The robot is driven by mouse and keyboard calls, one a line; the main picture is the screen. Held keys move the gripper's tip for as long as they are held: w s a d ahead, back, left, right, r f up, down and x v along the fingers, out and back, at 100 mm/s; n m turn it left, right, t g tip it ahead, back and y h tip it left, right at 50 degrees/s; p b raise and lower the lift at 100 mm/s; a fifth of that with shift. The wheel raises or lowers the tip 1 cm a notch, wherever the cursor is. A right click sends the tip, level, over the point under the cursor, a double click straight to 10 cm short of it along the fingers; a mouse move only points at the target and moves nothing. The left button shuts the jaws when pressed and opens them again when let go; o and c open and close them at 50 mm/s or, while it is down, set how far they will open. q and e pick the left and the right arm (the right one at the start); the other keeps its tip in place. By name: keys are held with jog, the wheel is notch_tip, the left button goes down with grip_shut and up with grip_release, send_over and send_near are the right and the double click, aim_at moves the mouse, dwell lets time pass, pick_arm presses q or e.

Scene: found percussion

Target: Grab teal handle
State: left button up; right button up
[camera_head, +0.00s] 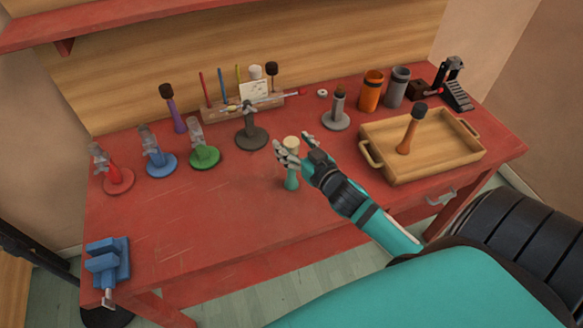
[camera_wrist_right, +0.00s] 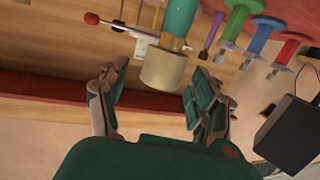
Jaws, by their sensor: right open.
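The teal handle (camera_head: 292,181) stands upright near the middle of the red workbench, with a cream cylindrical head on top. My right gripper (camera_head: 297,150) is open at the height of the head, its fingers on either side of it. In the right wrist view the teal handle (camera_wrist_right: 180,18) and its cream head appear upside down, just ahead of and between the open fingers (camera_wrist_right: 155,95). I cannot tell whether a finger touches it. Part of the handle is hidden behind the fingers in the head view. My left gripper is not in view.
A wooden tray (camera_head: 385,178) holding an orange-handled tool (camera_head: 411,130) stands to the right. Red, blue and green clamp stands (camera_head: 205,156) are left, with a grey stand (camera_head: 251,138) behind. A blue vise (camera_head: 107,262) sits at the front left corner. The front middle is clear.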

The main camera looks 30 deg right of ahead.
jog(key=shift+w+f, duration=0.1)
jog(key=shift+w, duration=0.55)
jog(key=shift+s, duration=0.1)
jog(key=shift+c, duration=0.8)
grip_shut()
